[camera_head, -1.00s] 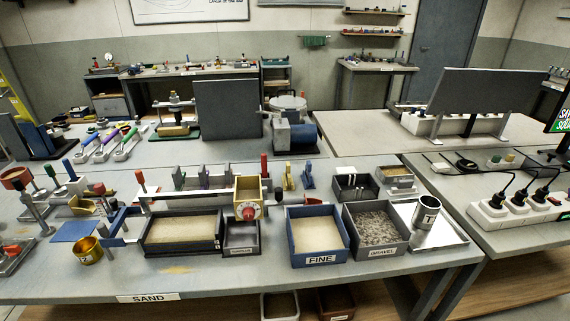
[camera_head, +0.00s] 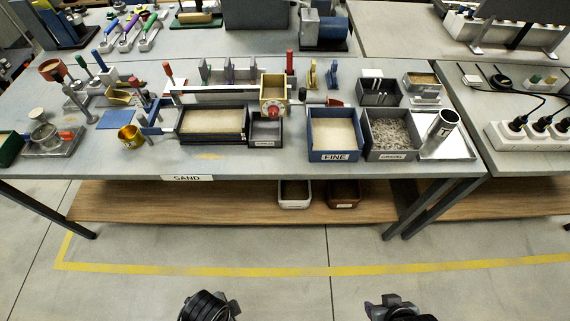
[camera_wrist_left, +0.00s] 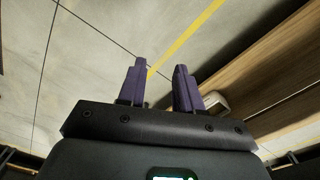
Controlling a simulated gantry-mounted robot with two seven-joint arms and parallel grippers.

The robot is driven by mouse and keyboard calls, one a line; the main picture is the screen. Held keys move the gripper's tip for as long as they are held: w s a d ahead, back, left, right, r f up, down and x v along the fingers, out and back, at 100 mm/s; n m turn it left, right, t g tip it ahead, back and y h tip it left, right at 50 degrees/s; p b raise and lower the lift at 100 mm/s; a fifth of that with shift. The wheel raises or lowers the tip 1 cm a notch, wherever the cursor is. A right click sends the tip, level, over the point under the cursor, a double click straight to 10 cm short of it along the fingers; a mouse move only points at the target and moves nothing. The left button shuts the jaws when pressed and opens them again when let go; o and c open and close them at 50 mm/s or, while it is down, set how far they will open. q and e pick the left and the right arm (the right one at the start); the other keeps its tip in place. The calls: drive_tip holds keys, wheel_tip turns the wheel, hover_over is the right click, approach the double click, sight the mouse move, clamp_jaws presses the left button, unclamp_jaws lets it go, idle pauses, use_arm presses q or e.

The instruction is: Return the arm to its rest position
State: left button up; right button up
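Two dark parts of my arms show at the bottom edge of the head view, one left of centre and one right of centre, above the floor and in front of the table. Their fingers cannot be made out there. In the left wrist view my left gripper (camera_wrist_left: 160,85) has its two purple fingers apart, with nothing between them but floor behind. It is clear of the table and touches nothing. The right gripper's fingers are not visible in any view.
The sand table (camera_head: 300,172) stands ahead with the blue FINE box (camera_head: 335,156), the gravel box (camera_head: 392,155) and a metal cup (camera_head: 443,127) near its front edge. A wooden lower shelf (camera_head: 240,203) holds two small bins. The floor (camera_head: 280,295) in front is clear, with a yellow line.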

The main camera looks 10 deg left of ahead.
use_arm(q)
drive_tip(key=w+a+r+n+t+p, duration=0.2)
drive_tip(key=w+a+r+n+t, duration=0.2)
drive_tip(key=w+a+r+n, duration=0.35)
wheel_tip(320, 180, up, 37)
drive_tip(key=s+d+n+p, duration=0.1)
drive_tip(key=s+p, duration=0.1)
drive_tip(key=p, duration=3.4)
drive_tip(key=shift+d, duration=0.1)
